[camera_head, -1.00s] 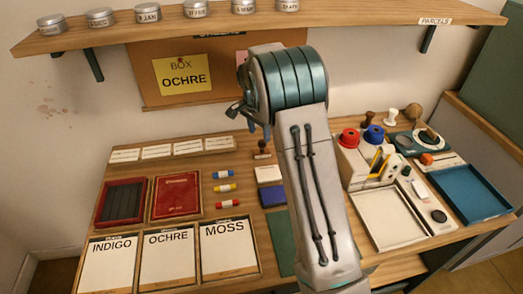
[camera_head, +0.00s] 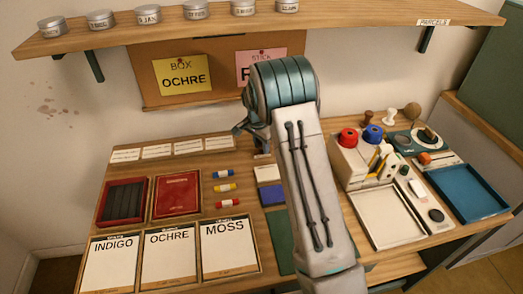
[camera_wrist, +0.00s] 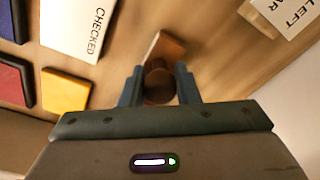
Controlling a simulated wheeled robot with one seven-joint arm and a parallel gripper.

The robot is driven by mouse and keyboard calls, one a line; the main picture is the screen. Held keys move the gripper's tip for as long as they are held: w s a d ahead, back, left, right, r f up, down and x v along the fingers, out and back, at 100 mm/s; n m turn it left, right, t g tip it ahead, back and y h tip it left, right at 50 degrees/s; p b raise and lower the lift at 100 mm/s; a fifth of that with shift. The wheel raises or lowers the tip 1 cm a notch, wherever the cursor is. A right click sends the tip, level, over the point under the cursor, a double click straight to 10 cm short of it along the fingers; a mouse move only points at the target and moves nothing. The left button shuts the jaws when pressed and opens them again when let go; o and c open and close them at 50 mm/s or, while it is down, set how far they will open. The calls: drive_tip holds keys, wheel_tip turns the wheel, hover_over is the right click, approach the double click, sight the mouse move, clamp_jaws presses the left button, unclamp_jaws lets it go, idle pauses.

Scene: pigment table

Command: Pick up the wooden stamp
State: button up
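The wooden stamp (camera_wrist: 158,80) shows in the wrist view as a dark round handle with a lighter brown block behind it. My gripper (camera_wrist: 159,85) has its two blue-grey fingers on either side of the handle. The gaps between fingers and handle are too small to tell whether they touch. In the head view my arm hides most of the stamp and the fingertips.
A white block marked CHECKED (camera_wrist: 82,25) and a yellow pad (camera_wrist: 65,92) lie left of the stamp in the wrist view. In the head view, another brown stamp (camera_head: 367,117) stands at the back right. A shelf (camera_head: 330,17) with tins hangs above.

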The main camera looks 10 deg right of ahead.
drive_tip(key=c, duration=0.4)
drive_tip(key=shift+o, duration=0.2)
drive_tip(key=shift+r+p, duration=0.3)
drive_tip(key=shift+r, duration=0.2)
wheel_tip(320, 180, up, 4)
drive_tip(key=shift+f+p, duration=0.1)
drive_tip(key=shift+p, duration=0.95)
drive_tip(key=s+d+r+p, duration=0.1)
drive_tip(key=s+d+r, duration=0.4)
drive_tip(key=d, duration=0.5)
drive_tip(key=shift+d+r, duration=0.25)
drive_tip(key=shift+r, duration=0.35)
drive_tip(key=shift+s, duration=0.1)
